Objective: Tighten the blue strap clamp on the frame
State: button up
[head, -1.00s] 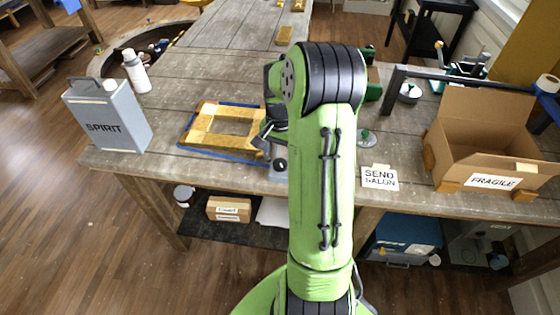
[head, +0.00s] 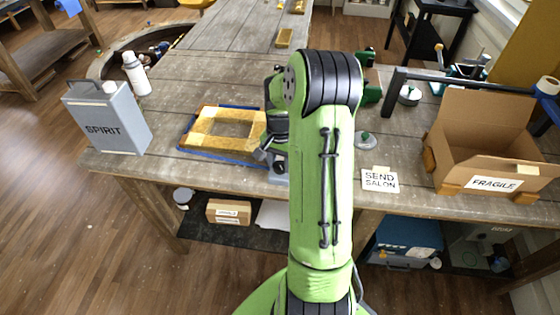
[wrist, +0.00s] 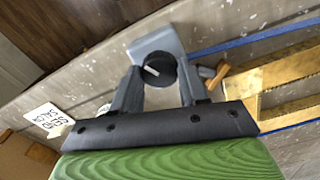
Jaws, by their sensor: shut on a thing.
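The wooden frame (head: 205,140) lies flat on the bench in the head view, left of my arm, with a blue strap (head: 208,154) around its outer edge. In the wrist view, the blue strap (wrist: 262,36) runs right from a grey clamp body (wrist: 176,40) beside the frame (wrist: 280,75). A round black knob (wrist: 157,69) with a pale mark faces the wrist camera on the clamp body. My gripper (wrist: 160,73) has one finger on each side of this knob and is shut on it. In the head view my arm hides part of the clamp.
A grey SPIRIT can (head: 112,122) and a white bottle (head: 136,74) stand at left. Right of my arm are a SEND SALON card (head: 380,181) and an open cardboard box (head: 480,163) marked FRAGILE. Bare bench lies behind the frame.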

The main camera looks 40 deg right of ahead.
aim_at(280, 165)
jog(key=m, duration=0.4)
jog(key=shift+m+b, duration=0.3)
jog(key=shift+b, duration=0.1)
jog(key=m, duration=0.4)
jog(key=shift+m, duration=0.3)
dwell(0.3)
jog(key=o, duration=1.1)
jog(key=shift+c, duration=0.2)
notch_tip(280, 165, up, 16)
jog(key=p, duration=0.2)
